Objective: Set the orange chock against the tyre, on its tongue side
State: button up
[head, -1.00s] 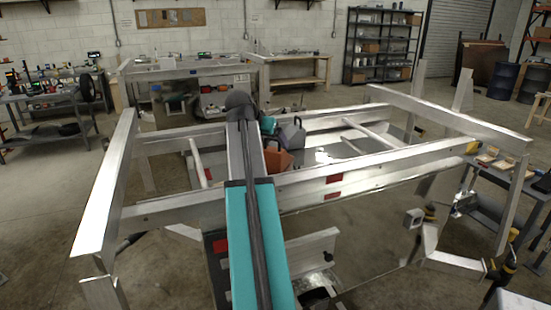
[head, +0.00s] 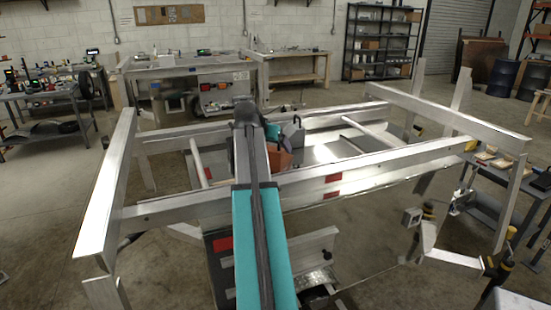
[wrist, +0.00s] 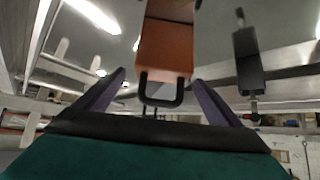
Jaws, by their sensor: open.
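The orange chock (head: 284,160) sits inside the trailer frame in the head view, partly hidden by my arm. In the wrist view the orange chock (wrist: 165,52) shows a black loop handle (wrist: 161,90) toward me. My gripper (wrist: 159,78) is open, with one finger on each side of the handle and a gap to each. In the head view my gripper (head: 291,134) is just above and behind the chock, largely covered by my arm. I cannot make out the trailer's tyre for certain.
The aluminium trailer's near rail (head: 360,166) and left rail (head: 108,185) surround the chock. A dark upright part (wrist: 247,62) stands to the right of the chock in the wrist view. A bench with small items (head: 500,165) is at the right. Open floor lies at the left.

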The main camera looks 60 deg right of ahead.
aim_at(275, 148)
jog(key=shift+p+x, duration=0.7)
jog(key=shift+x, duration=0.55)
jog(key=shift+p+x, duration=0.35)
jog(key=shift+x, duration=0.95)
jog(key=shift+d+r, duration=0.1)
jog(key=c, duration=1.7)
jog(key=shift+w+r, duration=0.1)
jog(key=shift+r, duration=0.05)
jog(key=shift+c, duration=0.2)
jog(key=shift+r+b, duration=1.4)
jog(key=shift+r, duration=3.5)
